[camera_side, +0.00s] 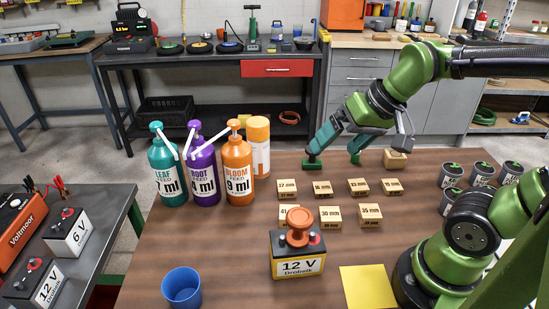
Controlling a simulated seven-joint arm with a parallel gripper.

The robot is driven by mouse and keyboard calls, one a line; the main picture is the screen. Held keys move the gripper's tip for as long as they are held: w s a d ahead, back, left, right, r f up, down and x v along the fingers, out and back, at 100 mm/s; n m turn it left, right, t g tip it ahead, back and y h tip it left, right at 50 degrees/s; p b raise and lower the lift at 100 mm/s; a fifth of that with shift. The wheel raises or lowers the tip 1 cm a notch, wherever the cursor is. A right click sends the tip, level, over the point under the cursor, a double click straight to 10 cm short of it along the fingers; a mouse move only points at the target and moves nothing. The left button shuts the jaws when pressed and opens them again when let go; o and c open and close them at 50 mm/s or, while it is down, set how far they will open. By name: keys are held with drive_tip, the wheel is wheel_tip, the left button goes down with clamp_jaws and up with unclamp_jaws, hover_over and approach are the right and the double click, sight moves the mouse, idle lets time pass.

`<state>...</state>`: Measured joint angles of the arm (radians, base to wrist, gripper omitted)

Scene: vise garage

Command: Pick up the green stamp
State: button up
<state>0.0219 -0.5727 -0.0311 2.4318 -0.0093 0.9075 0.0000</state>
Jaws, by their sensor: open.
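My gripper (334,160) is over the far part of the brown table (220,250), its teal-green fingers spread apart and empty. The fingertips are close to the tabletop; I cannot tell if they touch it. I cannot make out a clear green stamp on this table. An orange-brown, knob-handled, stamp-like piece (299,227) stands on top of the 12 V battery (297,263), nearer the camera than my gripper. A small wooden block (395,159) lies to the right of the fingers.
Several labelled wooden blocks (358,187) stand in rows in front of my gripper. Teal, purple and orange pump bottles (237,169) and an orange-and-white bottle stand left. Grey cans (451,174) stand right. A blue cup (182,287) and yellow sheet (368,287) are near the front.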

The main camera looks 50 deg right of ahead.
drive_tip(key=w+d+f+m+g, duration=0.2)
drive_tip(key=w+d, duration=0.4)
drive_tip(key=w, duration=0.2)
drive_tip(key=m+g+h, duration=0.2)
drive_tip(key=m+g, duration=0.1)
drive_tip(key=g, duration=0.1)
hover_over(312, 161)
drive_tip(key=f, duration=1.4)
drive_tip(key=shift+w+d+f, duration=0.25)
drive_tip(key=shift+w, duration=0.05)
drive_tip(key=shift+d+f, duration=0.15)
drive_tip(key=shift+f, duration=2.7)
drive_tip(key=c, duration=1.1)
drive_tip(key=shift+r, duration=0.15)
drive_tip(key=shift+c, duration=0.2)
